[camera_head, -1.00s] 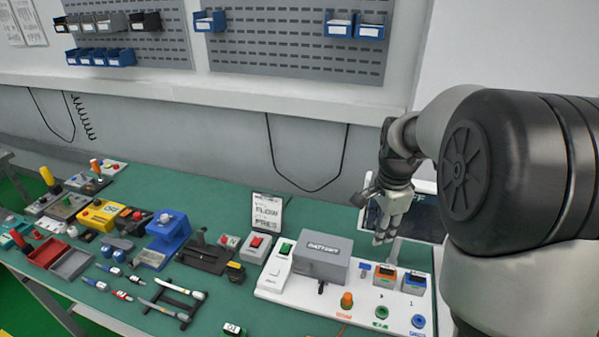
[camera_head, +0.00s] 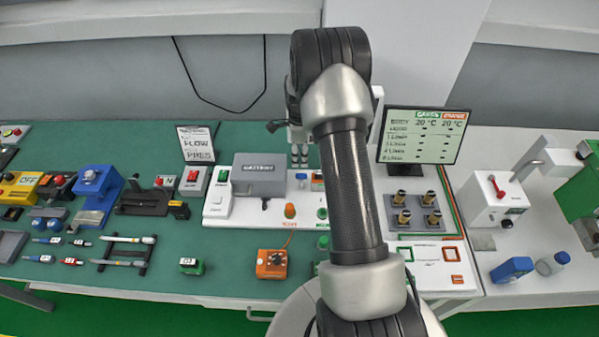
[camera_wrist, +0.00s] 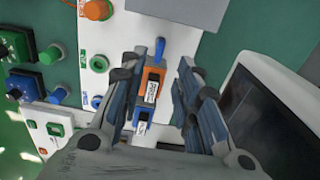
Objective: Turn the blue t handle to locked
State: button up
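The small blue T handle (camera_head: 301,176) stands on the white panel, just right of the grey battery box. In the wrist view the blue handle (camera_wrist: 160,47) shows upright in the picture, near the tips of the left-hand finger. My gripper (camera_head: 299,157) hangs above and behind the panel, close to the handle. In the wrist view my gripper (camera_wrist: 165,62) is open, with nothing held between its fingers. Locked or unlocked markings are too small to read.
An orange labelled block (camera_wrist: 153,82) and a blue labelled block (camera_wrist: 142,120) sit beside the handle. The grey battery box (camera_head: 259,178) is to the left. An orange knob (camera_head: 290,211) is in front. A monitor (camera_head: 424,137) stands to the right.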

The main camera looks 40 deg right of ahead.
aim_at(300, 174)
notch_tip(300, 174, down, 9)
dwell(0.3)
jog(key=shift+c, duration=0.4)
grip_shut()
